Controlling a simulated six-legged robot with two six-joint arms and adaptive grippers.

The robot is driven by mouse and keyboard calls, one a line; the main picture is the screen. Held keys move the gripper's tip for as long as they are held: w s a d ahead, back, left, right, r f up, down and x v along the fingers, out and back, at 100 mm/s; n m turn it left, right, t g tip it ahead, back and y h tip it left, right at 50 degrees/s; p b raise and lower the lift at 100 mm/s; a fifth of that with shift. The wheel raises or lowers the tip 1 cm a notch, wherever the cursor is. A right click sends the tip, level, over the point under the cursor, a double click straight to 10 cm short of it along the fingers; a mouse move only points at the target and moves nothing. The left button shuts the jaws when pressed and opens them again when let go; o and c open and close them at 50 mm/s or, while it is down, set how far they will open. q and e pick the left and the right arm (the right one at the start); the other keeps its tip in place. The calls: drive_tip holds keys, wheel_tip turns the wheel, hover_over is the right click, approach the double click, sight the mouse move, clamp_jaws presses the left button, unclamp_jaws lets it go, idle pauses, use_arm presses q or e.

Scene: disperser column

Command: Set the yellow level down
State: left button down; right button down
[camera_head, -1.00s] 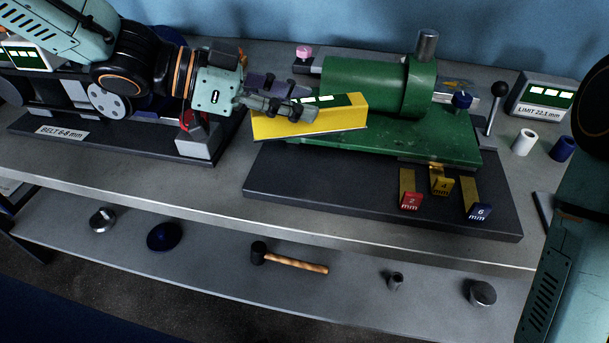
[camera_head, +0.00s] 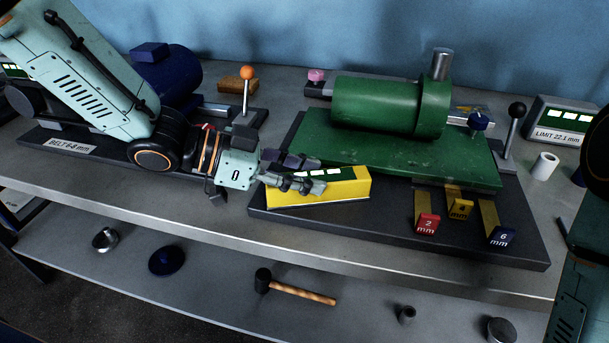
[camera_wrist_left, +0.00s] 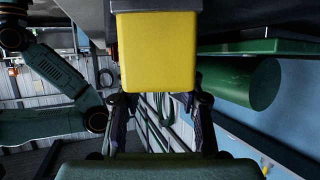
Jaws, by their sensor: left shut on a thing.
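The yellow level (camera_head: 345,193) is a long yellow block with a green display strip on its top. My left gripper (camera_head: 312,180) is shut on it from the left. The level is low at the left front part of the dark base plate (camera_head: 400,230), in front of the green plate (camera_head: 460,165). I cannot tell whether its underside touches the dark plate. In the left wrist view the level's yellow end (camera_wrist_left: 157,55) fills the space ahead of my left gripper's fingers (camera_wrist_left: 161,105). My right gripper is out of view; only part of my right arm shows at the right edge.
A green cylinder (camera_head: 375,105) sits on the green plate behind the level. An orange-knobbed lever (camera_head: 246,73) stands behind my left wrist. A mallet (camera_head: 300,291) lies on the lower shelf.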

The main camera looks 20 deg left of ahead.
use_arm(q)
drive_tip(key=shift+w, duration=0.2)
drive_tip(key=c, duration=1.1)
unclamp_jaws()
drive_tip(key=shift+s+d, duration=0.15)
drive_tip(key=shift+s, duration=0.05)
drive_tip(key=shift+o, duration=1.3)
drive_tip(key=shift+w+a, duration=0.1)
drive_tip(key=shift+a, duration=0.1)
drive_tip(key=shift+d, duration=0.1)
